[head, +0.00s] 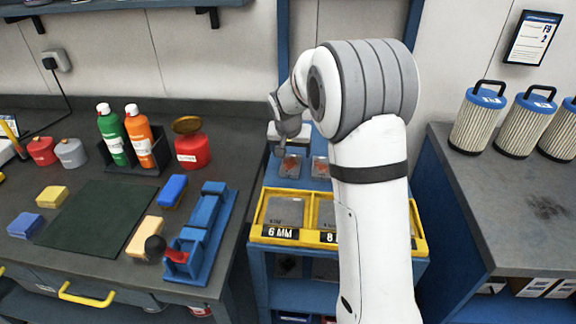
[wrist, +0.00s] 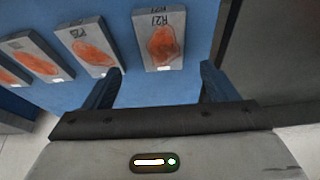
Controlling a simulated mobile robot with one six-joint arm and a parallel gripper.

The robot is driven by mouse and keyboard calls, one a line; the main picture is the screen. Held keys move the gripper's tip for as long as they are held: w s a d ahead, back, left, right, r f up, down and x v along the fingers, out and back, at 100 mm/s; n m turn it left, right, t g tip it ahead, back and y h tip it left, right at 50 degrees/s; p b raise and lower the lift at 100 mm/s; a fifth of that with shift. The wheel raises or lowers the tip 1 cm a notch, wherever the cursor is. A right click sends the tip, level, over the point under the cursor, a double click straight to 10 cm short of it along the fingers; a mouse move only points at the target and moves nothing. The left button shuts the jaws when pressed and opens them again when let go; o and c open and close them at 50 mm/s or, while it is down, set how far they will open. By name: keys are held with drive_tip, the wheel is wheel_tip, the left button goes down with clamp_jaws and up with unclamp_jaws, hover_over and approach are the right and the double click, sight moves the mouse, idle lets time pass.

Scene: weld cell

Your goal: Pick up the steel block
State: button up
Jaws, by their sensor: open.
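Several grey steel blocks with orange rust-coloured patches lie in a row on a blue surface; I cannot tell which one the task means. In the wrist view, one marked block (wrist: 159,40) lies ahead of the gap between my fingers, and a second block (wrist: 88,46) lies left of it. In the head view, two blocks show, a left one (head: 290,166) and a right one (head: 320,167) partly hidden by my arm. My gripper (wrist: 158,82) is open and empty, with blue fingers apart; in the head view it hangs above the left block.
A yellow tray (head: 284,243) with compartments marked 6 MM and 8 stands in front of the blocks. The left bench (head: 70,260) holds bottles, tins, a green mat and a blue vise (head: 205,225). Filter canisters (head: 478,120) stand on the right bench.

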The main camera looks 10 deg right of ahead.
sight(290, 164)
drive_tip(key=x, duration=0.5)
drive_tip(key=shift+s+a+f+p, duration=0.25)
drive_tip(key=shift+a+f+p, duration=0.05)
drive_tip(key=shift+f+p, duration=0.15)
drive_tip(key=shift+r, duration=0.1)
drive_tip(key=c, duration=1.6)
